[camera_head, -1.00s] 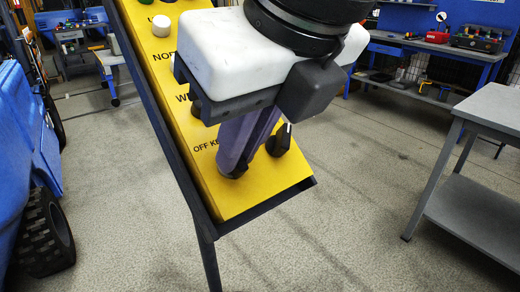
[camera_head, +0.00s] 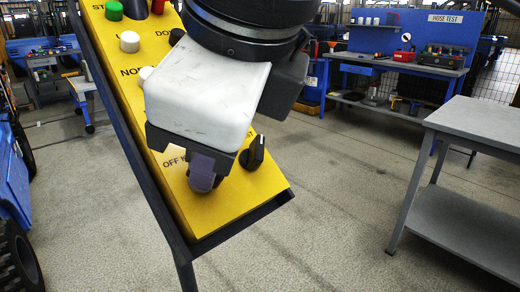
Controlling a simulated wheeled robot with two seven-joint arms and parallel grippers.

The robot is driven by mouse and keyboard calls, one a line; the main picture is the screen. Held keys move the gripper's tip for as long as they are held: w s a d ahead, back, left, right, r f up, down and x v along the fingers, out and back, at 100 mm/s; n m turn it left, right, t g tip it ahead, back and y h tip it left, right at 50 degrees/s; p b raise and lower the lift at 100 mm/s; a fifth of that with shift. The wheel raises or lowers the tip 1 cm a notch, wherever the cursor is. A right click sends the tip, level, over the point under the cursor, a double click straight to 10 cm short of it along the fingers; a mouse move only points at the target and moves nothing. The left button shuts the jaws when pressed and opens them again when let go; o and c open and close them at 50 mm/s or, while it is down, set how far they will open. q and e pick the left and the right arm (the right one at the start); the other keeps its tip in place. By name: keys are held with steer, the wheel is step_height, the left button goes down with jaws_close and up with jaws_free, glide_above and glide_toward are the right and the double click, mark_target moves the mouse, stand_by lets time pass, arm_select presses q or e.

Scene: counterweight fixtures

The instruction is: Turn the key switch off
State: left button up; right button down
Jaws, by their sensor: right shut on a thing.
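A sloped yellow control panel (camera_head: 225,205) in a dark frame stands at the middle left. My right gripper (camera_head: 203,175), with a white housing and purple-grey fingers, reaches down to its lower end. The fingers are shut beside the printed "OFF" label (camera_head: 172,162), where the key switch sits. The key switch itself is hidden behind the fingers, so its angle cannot be told. My left gripper is not in view.
A black knob (camera_head: 254,152) stands on the panel close to the right of the fingers. Green (camera_head: 114,10) and white (camera_head: 130,42) buttons sit higher up. A grey table (camera_head: 480,125) stands at right, with open floor between.

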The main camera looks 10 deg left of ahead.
stand_by(0.4)
steer(key=c, duration=1.8)
jaws_free()
steer(key=shift+c, duration=0.2)
steer(key=shift+r, duration=0.1)
